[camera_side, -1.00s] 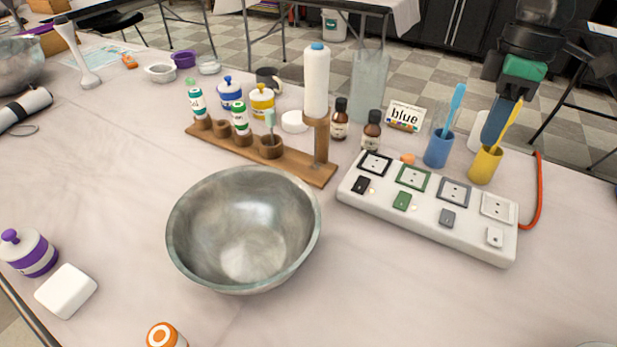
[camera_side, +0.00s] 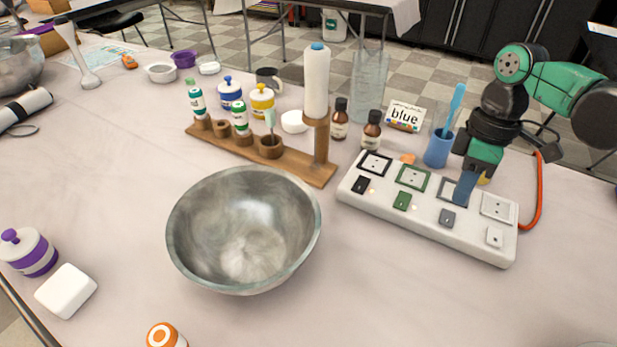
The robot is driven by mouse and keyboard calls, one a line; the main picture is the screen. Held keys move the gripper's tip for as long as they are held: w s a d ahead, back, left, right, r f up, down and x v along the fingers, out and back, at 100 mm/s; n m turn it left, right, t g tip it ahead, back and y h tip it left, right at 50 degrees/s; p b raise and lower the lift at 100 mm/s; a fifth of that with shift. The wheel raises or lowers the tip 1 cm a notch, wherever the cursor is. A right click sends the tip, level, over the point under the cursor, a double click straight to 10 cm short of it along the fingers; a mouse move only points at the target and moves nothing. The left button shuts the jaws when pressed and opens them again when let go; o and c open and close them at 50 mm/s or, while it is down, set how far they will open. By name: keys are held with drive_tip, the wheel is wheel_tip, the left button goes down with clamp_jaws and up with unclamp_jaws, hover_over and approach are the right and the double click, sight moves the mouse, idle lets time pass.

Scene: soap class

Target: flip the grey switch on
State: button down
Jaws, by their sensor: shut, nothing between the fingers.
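A white power strip (camera_side: 470,243) lies at the right of the table. It has several framed sockets, each with its own switch in front: black, green, grey and white. The grey switch (camera_side: 447,217) is third from the left, in front of the grey-framed socket (camera_side: 444,188). My gripper (camera_side: 462,200) is shut and empty, pointing down over the strip. Its tip is just behind the grey switch and covers part of the grey-framed socket. I cannot tell whether the tip touches the strip, nor which way the switch is tipped.
A blue cup (camera_side: 438,150) with a blue brush stands behind the strip; a yellow cup is mostly hidden behind my gripper. A metal bowl (camera_side: 190,260) stands left. Table in front is clear.

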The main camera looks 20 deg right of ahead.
sight(447, 222)
drive_tip(key=shift+s+a+f, duration=0.1)
drive_tip(key=shift+f, duration=1)
drive_tip(key=shift+s+a+f, duration=0.1)
drive_tip(key=shift+f, duration=1)
drive_tip(key=shift+f, duration=0.2)
drive_tip(key=shift+w+d+r, duration=0.3)
drive_tip(key=shift+w+d, duration=0.2)
drive_tip(key=shift+w, duration=0.05)
wheel_tip(447, 222, up, 14)
drive_tip(key=s+a, duration=0.1)
drive_tip(key=shift+s, duration=0.15)
